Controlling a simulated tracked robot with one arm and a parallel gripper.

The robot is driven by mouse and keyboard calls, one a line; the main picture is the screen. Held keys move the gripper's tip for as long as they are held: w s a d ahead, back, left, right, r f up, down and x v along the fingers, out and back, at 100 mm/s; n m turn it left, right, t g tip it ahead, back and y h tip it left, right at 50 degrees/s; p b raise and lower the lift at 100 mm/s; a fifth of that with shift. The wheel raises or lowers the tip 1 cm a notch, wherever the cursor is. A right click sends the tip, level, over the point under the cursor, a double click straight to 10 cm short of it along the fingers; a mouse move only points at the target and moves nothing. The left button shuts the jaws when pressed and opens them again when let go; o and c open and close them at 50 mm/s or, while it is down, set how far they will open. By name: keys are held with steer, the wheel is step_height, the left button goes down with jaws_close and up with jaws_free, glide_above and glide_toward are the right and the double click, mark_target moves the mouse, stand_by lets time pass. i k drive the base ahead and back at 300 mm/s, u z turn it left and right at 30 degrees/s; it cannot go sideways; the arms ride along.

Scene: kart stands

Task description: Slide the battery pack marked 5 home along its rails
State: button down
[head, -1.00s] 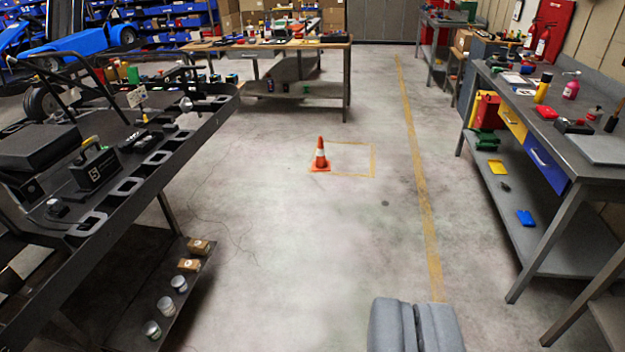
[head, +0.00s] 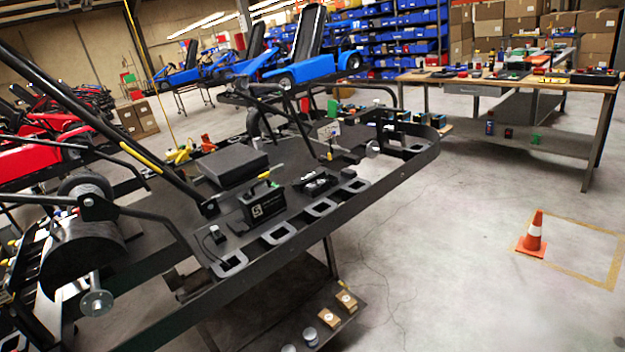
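The battery pack (head: 263,205) is a black box with a carry handle on top and a white mark that looks like a 5 on its front. It sits upright on the dark floor of the kart chassis (head: 345,198) on the stand, left of the picture's middle. I cannot make out rails beside it at this size. A small black part with light marks (head: 315,182) lies just right of the pack. A flat black box (head: 233,167) is behind it. My gripper is not in view.
Black bars cross the left side of the chassis. Small boxes (head: 346,301) and tins (head: 310,337) are on the shelf below. An orange cone (head: 533,234) stands on open floor at right. A workbench (head: 510,80) and blue karts are behind.

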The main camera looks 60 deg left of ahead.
mark_target(257, 205)
steer(key=i, duration=2.05)
steer(key=u, duration=2.5)
steer(key=i, duration=1.65)
steer(key=z, duration=0.1)
